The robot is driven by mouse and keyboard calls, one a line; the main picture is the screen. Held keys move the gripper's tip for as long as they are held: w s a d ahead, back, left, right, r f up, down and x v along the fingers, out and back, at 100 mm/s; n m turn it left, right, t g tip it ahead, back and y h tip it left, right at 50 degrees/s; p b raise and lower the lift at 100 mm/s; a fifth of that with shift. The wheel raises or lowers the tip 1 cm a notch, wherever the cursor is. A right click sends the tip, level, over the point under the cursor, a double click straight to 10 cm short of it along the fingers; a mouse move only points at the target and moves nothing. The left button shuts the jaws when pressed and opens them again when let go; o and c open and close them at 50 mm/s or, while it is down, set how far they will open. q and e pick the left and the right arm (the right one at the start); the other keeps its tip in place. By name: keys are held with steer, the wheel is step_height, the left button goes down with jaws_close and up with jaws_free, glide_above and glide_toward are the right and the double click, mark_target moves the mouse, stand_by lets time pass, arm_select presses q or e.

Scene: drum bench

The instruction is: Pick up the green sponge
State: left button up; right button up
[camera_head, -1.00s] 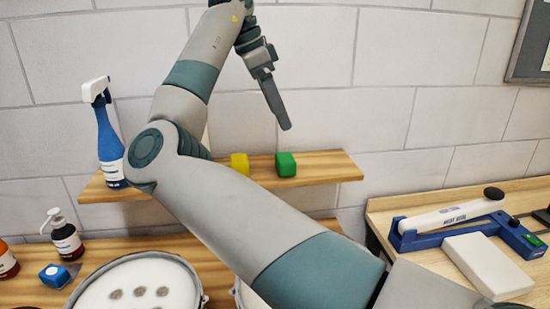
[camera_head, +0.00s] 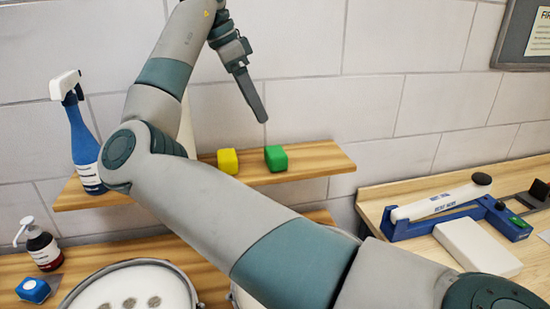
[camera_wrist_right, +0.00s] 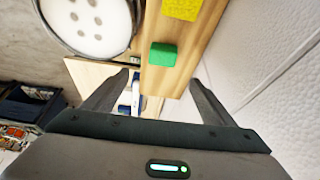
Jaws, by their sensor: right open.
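The green sponge (camera_head: 276,158) is a small block on the wooden wall shelf (camera_head: 325,160), right of a yellow sponge (camera_head: 228,161). In the right wrist view the green sponge (camera_wrist_right: 163,54) shows beyond the gap between the fingers, with the yellow sponge (camera_wrist_right: 182,9) at the top edge. My right gripper (camera_head: 254,98) hangs above the shelf, its fingertips pointing down, slightly left of and above the green sponge in the head view. In the wrist view the right gripper (camera_wrist_right: 160,78) is open and empty. My left gripper is in neither view.
A blue spray bottle (camera_head: 82,135) stands at the shelf's left end. Below are a pump bottle (camera_head: 43,249), a blue box (camera_head: 33,290) and a drum (camera_head: 130,288). A blue sealing device (camera_head: 450,210) lies on the right bench. The wall is close behind the shelf.

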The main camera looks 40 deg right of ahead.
steer(key=p, duration=0.3)
glide_above(275, 151)
steer(key=a, duration=0.2)
step_height(275, 151, down, 9)
steer(key=shift+d+f, duration=0.1)
steer(key=shift+d, duration=0.05)
steer(key=shift+d+f, duration=0.1)
steer(key=shift+f, duration=0.25)
steer(key=shift+w+d+f+p, duration=0.1)
steer(key=shift+d+f+p, duration=0.2)
steer(key=shift+f+p, duration=0.65)
steer(key=shift+p+x, duration=0.5)
steer(key=shift+x, duration=0.5)
steer(key=shift+d+f, duration=0.2)
steer(key=shift+f, duration=0.45)
steer(key=c, duration=1)
